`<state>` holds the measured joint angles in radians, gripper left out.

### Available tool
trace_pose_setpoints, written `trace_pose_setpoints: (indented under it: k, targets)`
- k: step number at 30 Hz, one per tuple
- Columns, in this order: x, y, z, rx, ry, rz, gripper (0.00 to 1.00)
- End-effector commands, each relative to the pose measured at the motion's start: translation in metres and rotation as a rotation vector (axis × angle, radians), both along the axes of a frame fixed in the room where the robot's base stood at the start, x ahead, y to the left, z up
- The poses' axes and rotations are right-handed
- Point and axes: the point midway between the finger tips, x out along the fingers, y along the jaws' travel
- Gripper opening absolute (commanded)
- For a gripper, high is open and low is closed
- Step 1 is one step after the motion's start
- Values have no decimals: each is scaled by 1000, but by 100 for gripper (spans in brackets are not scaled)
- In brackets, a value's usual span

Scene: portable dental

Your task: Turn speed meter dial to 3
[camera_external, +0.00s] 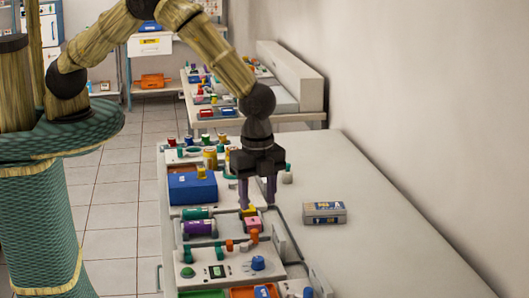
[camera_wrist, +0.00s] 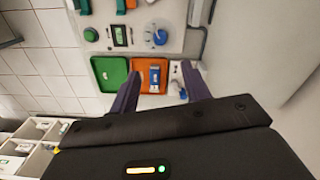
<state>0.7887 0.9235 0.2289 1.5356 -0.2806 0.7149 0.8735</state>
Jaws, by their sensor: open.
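A pale panel (camera_external: 235,282) on the bench carries a green knob (camera_external: 187,272), a small display (camera_external: 217,271) and a blue dial (camera_external: 258,263). In the wrist view the green knob (camera_wrist: 91,34), display (camera_wrist: 120,37) and blue dial (camera_wrist: 160,37) show near the top. No speed label or number is legible, so I cannot tell which knob is the speed meter dial.
A green tray (camera_wrist: 104,86) and an orange tray (camera_wrist: 145,65) lie beside the panel. A blue box (camera_external: 192,187), purple and green cylinders and several small knobs crowd the bench's left side. A small grey box (camera_external: 324,213) stands right. The bench's right side (camera_external: 395,255) is mostly clear.

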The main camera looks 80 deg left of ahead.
Motion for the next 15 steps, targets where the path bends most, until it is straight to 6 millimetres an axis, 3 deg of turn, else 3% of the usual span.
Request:
trace_pose_setpoints:
  k: [15]
  targets:
    - [-1,1,-79,4,2,-1,47]
